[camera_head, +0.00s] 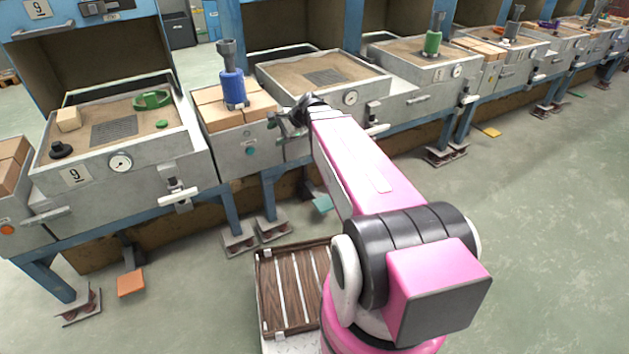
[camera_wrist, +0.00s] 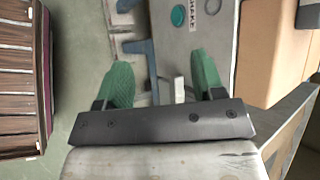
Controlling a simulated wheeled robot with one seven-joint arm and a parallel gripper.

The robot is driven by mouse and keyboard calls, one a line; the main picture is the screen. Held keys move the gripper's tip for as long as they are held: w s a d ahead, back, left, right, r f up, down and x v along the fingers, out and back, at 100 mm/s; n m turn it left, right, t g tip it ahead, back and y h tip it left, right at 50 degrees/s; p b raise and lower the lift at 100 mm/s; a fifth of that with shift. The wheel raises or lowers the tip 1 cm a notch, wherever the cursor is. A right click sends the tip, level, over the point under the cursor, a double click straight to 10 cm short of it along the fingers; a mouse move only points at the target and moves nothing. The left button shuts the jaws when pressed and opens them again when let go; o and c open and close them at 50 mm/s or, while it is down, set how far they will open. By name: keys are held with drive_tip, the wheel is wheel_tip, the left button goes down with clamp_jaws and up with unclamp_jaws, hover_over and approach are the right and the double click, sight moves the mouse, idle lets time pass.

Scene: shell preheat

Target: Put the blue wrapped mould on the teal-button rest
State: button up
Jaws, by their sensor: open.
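The blue wrapped mould (camera_head: 233,88), with a dark grey stem on top, stands upright on the tan bricks of the teal-button rest (camera_head: 228,124). The teal button (camera_head: 249,152) is on the rest's grey front face and also shows in the wrist view (camera_wrist: 179,15). My gripper (camera_head: 281,121) is to the right of the mould, apart from it, near the rest's front right corner. In the wrist view its two green fingers (camera_wrist: 162,78) are spread with no object held between them. The mould is not in the wrist view.
A sand-topped station marked 9 (camera_head: 110,118) stands to the left, with a green ring (camera_head: 152,99) on it. Another sand-topped station (camera_head: 322,75) is on the right. A green wrapped mould (camera_head: 433,42) stands farther right.

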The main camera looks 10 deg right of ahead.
drive_tip(key=s+d+f+n+g+h, duration=0.3)
drive_tip(key=s+d+f+n+h, duration=0.5)
drive_tip(key=s+d+f+n, duration=0.2)
drive_tip(key=s+f+n, duration=0.2)
drive_tip(key=s, duration=0.2)
drive_tip(key=shift+d+f+g, duration=0.2)
drive_tip(key=shift+g, duration=0.2)
drive_tip(key=shift+s, duration=0.1)
